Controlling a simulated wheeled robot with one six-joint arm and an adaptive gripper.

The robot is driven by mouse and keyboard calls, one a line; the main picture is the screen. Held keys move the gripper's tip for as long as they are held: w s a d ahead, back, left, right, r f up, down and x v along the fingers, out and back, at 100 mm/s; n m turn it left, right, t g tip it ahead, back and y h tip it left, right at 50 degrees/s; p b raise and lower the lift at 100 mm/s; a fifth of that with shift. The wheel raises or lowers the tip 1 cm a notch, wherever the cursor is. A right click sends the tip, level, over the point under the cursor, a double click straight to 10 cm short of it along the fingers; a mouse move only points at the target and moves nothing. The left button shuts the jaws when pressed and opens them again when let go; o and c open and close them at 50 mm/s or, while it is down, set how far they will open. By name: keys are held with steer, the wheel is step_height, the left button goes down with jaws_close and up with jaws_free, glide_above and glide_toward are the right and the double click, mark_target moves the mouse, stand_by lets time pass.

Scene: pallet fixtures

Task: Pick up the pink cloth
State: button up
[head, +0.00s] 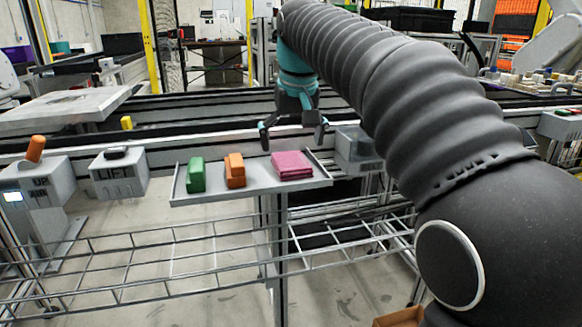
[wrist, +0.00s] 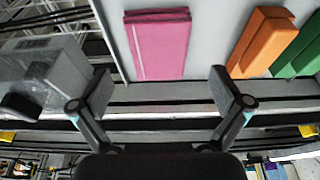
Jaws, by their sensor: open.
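The pink cloth (head: 292,166) lies folded flat at the right end of a small grey shelf tray (head: 250,189). In the wrist view the pink cloth (wrist: 158,45) is at the top, a little left of centre, apart from the fingers. My gripper (head: 294,133) is above and behind the cloth in the head view, fingers pointing down. In the wrist view my gripper (wrist: 162,90) is wide open, with nothing between its fingers.
An orange block (head: 235,171) and a green block (head: 196,174) stand on the tray left of the cloth. A grey box (head: 355,150) sits just right of the tray. Conveyor rails (head: 190,138) run behind. A wire rack (head: 150,255) is below.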

mark_target(291, 160)
steer(key=x, duration=0.4)
steer(key=shift+w+b, duration=0.1)
steer(key=shift+b, duration=0.2)
steer(key=shift+c, duration=0.3)
steer(key=c, duration=1.2)
steer(key=shift+r, duration=0.1)
